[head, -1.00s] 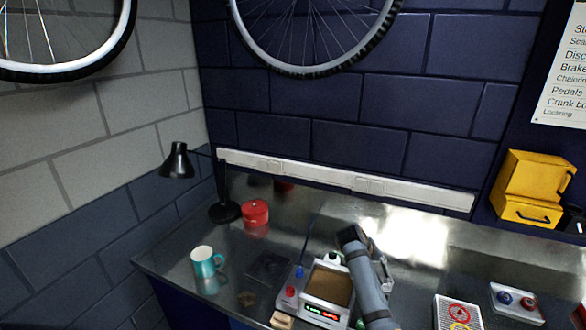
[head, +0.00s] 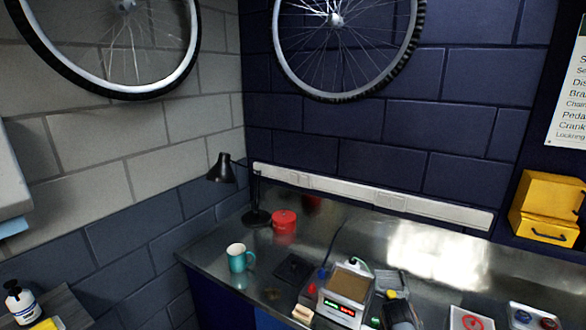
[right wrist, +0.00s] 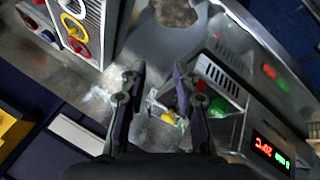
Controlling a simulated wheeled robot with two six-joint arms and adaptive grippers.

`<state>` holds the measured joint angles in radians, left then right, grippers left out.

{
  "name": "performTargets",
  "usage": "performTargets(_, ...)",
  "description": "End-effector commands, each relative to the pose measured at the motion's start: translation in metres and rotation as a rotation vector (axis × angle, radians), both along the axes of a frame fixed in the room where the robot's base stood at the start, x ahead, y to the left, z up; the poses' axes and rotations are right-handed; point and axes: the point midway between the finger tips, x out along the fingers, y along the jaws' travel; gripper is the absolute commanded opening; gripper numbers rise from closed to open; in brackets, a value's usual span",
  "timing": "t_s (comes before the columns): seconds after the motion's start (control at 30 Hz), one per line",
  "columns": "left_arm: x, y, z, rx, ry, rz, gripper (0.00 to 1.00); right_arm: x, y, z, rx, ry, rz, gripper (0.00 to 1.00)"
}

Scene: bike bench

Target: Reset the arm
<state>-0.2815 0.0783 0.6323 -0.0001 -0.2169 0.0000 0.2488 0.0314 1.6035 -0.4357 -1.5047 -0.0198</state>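My right gripper (right wrist: 158,74) is open in the right wrist view, with its two dark fingers apart and nothing seen between the tips. It is above the metal bench (head: 440,280), between a panel with coloured rings (right wrist: 76,24) and a device with a lit red and green display (right wrist: 271,154). In the head view, a dark part of my right arm shows at the bottom, just right of the device (head: 346,284). My left arm and gripper are not in view.
A teal mug (head: 240,258), a red tin (head: 285,220) and a black lamp (head: 256,217) stand on the bench's left side. A yellow box (head: 545,210) is at the right. A pump bottle (head: 20,303) stands lower left.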

Motion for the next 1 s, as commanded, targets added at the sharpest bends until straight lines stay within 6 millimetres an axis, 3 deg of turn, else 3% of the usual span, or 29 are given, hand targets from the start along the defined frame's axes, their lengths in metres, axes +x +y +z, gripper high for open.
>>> performTargets(0.2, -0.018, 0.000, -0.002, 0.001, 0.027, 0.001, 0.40, -0.070, 0.016, -0.021, 0.095, 0.009, 0.029, 0.31)
performTargets(0.37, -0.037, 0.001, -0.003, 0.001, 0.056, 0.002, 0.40, -0.124, 0.033, -0.024, 0.170, 0.016, 0.061, 0.31)
performTargets(0.6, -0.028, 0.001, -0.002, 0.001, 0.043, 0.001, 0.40, -0.190, 0.059, -0.012, 0.269, 0.028, 0.114, 0.31)
performTargets(0.87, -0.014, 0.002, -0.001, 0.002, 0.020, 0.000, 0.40, -0.243, 0.084, 0.010, 0.357, 0.044, 0.164, 0.31)
performTargets(1.0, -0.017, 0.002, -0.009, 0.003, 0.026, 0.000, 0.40, -0.237, 0.081, -0.030, 0.360, 0.059, 0.158, 0.31)
